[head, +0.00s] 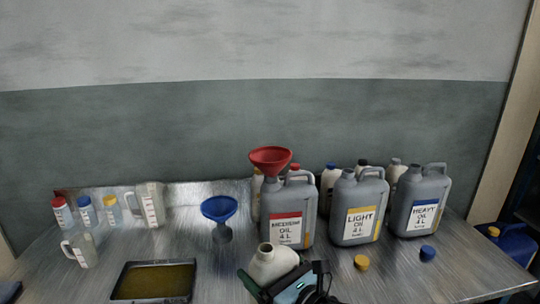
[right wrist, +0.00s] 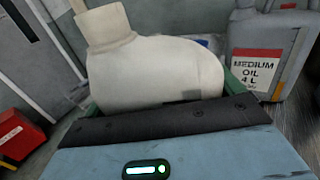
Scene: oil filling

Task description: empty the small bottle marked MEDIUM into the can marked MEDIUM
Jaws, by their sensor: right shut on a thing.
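My right gripper (head: 283,277) is shut on a cream-white bottle (head: 272,262), in front of the MEDIUM can. The bottle's mouth is uncapped and its neck leans slightly left. It fills the middle of the right wrist view (right wrist: 150,75); no marking on it can be read. The grey MEDIUM OIL can (head: 287,215), with a red-banded label, stands upright on the bench and shows in the right wrist view (right wrist: 262,45). A red funnel (head: 270,158) sits above the can's left top, apparently in its opening. My left gripper is not in view.
LIGHT OIL (head: 359,208) and HEAVY OIL (head: 421,203) cans stand to the right, with yellow (head: 361,262) and blue (head: 428,253) caps before them. A blue funnel (head: 220,209), measuring jugs (head: 150,206) and an oily tray (head: 153,296) are on the left. Several bottles stand behind the cans.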

